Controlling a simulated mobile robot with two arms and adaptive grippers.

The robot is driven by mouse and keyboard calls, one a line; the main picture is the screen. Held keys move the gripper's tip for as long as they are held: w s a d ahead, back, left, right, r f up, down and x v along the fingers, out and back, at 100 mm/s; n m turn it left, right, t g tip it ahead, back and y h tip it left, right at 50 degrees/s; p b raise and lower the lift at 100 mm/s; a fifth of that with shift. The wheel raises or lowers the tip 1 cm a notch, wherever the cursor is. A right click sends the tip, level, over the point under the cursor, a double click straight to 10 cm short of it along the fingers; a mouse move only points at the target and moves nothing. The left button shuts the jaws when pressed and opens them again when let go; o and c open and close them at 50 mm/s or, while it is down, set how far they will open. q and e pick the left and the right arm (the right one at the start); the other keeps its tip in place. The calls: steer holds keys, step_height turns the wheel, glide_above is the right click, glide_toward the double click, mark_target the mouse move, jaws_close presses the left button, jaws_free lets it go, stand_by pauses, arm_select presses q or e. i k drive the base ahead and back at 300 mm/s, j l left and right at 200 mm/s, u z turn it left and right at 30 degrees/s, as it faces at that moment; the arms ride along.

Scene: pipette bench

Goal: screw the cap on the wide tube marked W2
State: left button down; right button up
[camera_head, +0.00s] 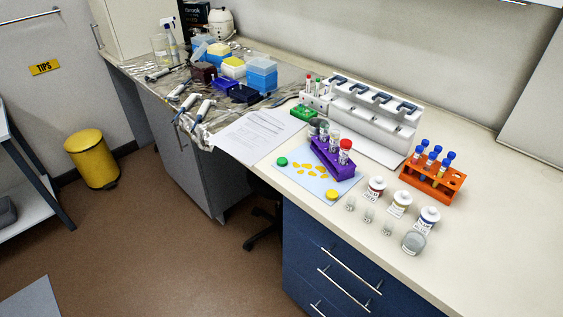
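A purple rack (341,170) stands on the bench and holds several wide tubes in a row. Markings are too small to read, so I cannot tell which tube is W2. A green cap (282,161) and a yellow cap (331,195) lie apart on or at the edge of a light blue mat (308,186) in front of the rack. Neither of my grippers is in view.
Small orange-yellow pieces lie on the mat. An orange rack (430,185) with blue-capped tubes stands right. Labelled jars (400,204) and small clear vials (369,215) stand near the front edge. A white pipette stand (372,122) is behind. Paper (254,134) lies left.

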mark_target(325, 124)
steer(key=i+j+z, duration=0.1)
steer(key=j, duration=0.25)
steer(key=i+j+z, duration=0.1)
steer(key=j, duration=0.25)
steer(key=i+j, duration=0.15)
steer(key=j, duration=0.25)
steer(key=i+j+z, duration=0.15)
steer(key=j, duration=0.2)
